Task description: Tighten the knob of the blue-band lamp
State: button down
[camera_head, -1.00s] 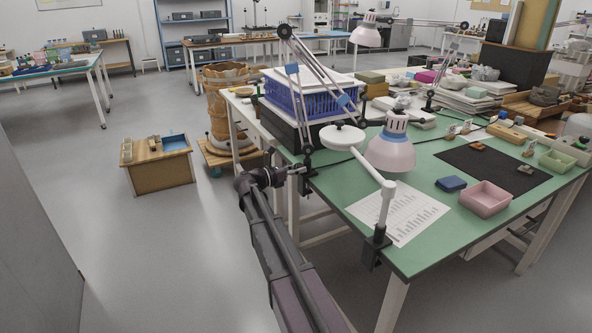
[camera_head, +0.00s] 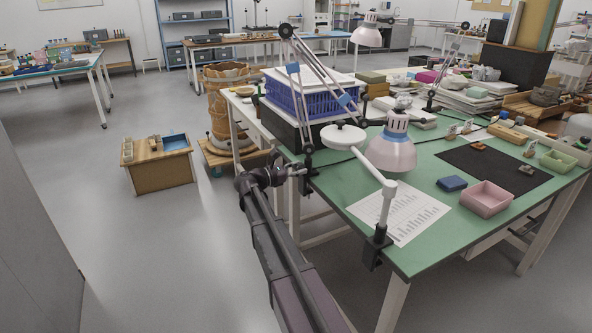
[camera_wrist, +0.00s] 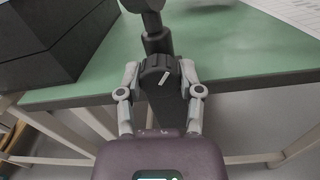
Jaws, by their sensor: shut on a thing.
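The blue-band lamp (camera_head: 292,69) has dark jointed arms with blue bands and a pale shade (camera_head: 390,154) with a blue collar. Its post stands in a black clamp at the left edge of the green table. In the wrist view, the clamp's black ribbed knob (camera_wrist: 160,73) has a white line, tilted up to the right. My gripper (camera_head: 298,171) is at the clamp. In the wrist view, its two grey fingers (camera_wrist: 158,78) are shut on the knob, one at each side. In the head view, the knob is too small to make out.
A white lamp (camera_head: 386,207) is clamped at the table's front corner, right of my arm. A blue crate (camera_head: 305,103) stands on a black box behind the clamp. A printed sheet (camera_head: 403,214) lies on the green table (camera_head: 350,180).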

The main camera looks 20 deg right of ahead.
jog(key=shift+d+m, duration=0.15)
jog(key=shift+m, duration=0.95)
jog(key=shift+c, duration=1.3)
grip_release()
jog(key=a, duration=1.2)
jog(key=shift+s, duration=0.35)
